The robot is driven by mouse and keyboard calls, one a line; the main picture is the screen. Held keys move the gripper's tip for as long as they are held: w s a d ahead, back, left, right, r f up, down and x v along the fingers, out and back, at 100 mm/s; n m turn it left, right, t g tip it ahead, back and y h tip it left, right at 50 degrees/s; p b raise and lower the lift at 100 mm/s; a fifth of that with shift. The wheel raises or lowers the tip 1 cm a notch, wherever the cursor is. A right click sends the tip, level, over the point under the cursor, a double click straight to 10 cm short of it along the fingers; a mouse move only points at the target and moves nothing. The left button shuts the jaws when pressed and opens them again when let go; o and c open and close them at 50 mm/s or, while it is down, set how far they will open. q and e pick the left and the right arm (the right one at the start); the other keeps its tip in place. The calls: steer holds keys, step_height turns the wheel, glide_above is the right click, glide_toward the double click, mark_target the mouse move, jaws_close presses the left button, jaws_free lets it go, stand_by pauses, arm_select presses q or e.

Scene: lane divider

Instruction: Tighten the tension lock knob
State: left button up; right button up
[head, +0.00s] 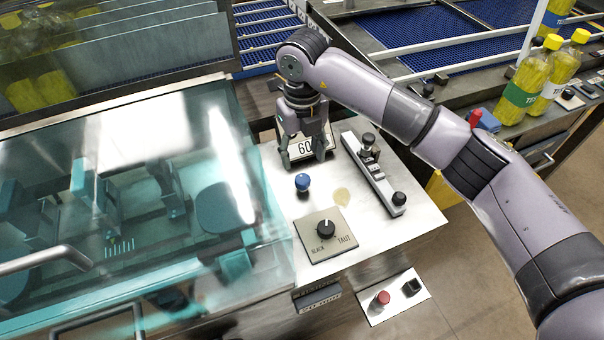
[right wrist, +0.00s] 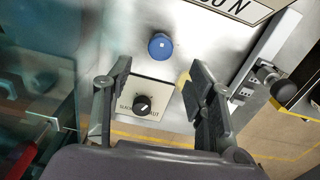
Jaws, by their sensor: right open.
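A round blue knob (head: 302,182) stands on the steel panel (head: 371,238). Below it, a black pointer knob (head: 326,229) sits on a square plate marked SLACK and TAUT (head: 318,248). My right gripper (head: 303,161) points down over the panel, beside the 60 plate and behind the blue knob in the head view. It is open and empty. In the right wrist view, the blue knob (right wrist: 161,45) lies beyond the gap between the fingertips (right wrist: 160,74), and the pointer knob (right wrist: 143,104) shows between the fingers. Neither knob is visibly touched. My left gripper is not in view.
A slotted bar with black knobs (head: 374,177) lies right of the gripper. A teal transparent guard (head: 130,180) fills the left. A red button (head: 382,297) and black switch (head: 411,287) sit on the front. Yellow bottles (head: 522,85) stand at the far right.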

mark_target(303, 178)
step_height(303, 178, down, 6)
steer(key=shift+r+p, duration=0.25)
steer(key=shift+p, duration=0.4)
step_height(303, 178, down, 3)
steer(key=shift+f+p, duration=0.15)
steer(key=shift+p, duration=0.15)
steer(key=shift+f, duration=0.3)
steer(key=c, duration=1.2)
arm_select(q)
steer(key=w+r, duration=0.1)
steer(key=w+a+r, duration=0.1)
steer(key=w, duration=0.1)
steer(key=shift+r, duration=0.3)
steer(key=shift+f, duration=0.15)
